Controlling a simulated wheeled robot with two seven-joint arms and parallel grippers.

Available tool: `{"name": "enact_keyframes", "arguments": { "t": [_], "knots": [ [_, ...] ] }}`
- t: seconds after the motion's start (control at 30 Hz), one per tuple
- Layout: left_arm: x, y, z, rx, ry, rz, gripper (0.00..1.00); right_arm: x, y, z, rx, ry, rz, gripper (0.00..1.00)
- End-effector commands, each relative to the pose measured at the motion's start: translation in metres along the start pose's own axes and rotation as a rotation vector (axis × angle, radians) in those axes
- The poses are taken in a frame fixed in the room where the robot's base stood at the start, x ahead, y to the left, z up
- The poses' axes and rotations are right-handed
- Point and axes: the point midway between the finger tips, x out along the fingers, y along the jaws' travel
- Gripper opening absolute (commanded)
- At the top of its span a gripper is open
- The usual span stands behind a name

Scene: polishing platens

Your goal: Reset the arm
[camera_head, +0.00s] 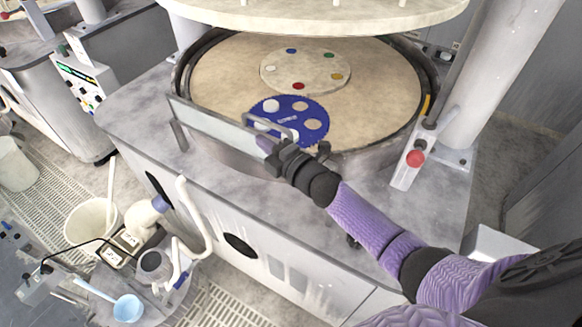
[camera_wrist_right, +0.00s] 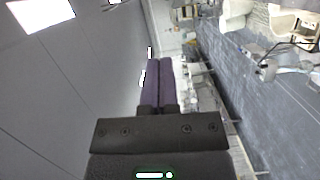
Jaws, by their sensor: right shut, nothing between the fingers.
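My right arm reaches in from the lower right in the head view. My right gripper (camera_head: 268,146) is at the front rim of the round polishing platen (camera_head: 215,75), just in front of the blue toothed carrier disc (camera_head: 283,110). In the right wrist view the two purple fingers (camera_wrist_right: 158,85) lie side by side, shut, with nothing between them. They point towards the room, with the machine side out of clear view. My left gripper is in neither view.
A pale disc (camera_head: 305,68) with coloured dots lies on the platen. The upper plate (camera_head: 310,12) hangs above it. A raised guard bar (camera_head: 215,122) crosses the front rim. A red button box (camera_head: 412,160) stands at the right. A white bucket (camera_head: 88,222) and a cart are at the lower left.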

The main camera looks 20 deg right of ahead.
Motion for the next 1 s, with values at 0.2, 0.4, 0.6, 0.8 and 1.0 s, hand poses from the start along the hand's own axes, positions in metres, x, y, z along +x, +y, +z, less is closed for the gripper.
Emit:
{"name": "enact_keyframes", "arguments": {
  "t": [0.2, 0.4, 0.6, 0.8, 1.0],
  "knots": [
    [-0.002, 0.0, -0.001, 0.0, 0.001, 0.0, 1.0, -0.037, 0.001, -0.001, 0.0, 0.002, -0.002, 0.0],
    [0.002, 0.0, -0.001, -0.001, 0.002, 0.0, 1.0, -0.074, 0.0, 0.0, 0.001, 0.001, -0.002, 0.0],
    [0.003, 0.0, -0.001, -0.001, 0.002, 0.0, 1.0, -0.089, 0.002, 0.0, 0.0, 0.001, 0.0, 0.0],
    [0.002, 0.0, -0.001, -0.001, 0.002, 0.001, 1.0, -0.097, -0.005, 0.0, 0.207, -0.168, -0.057, 0.0],
    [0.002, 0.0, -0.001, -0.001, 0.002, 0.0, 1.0, -0.15, -0.042, -0.014, 0.78, -0.615, -0.289, 0.0]
  ]
}}
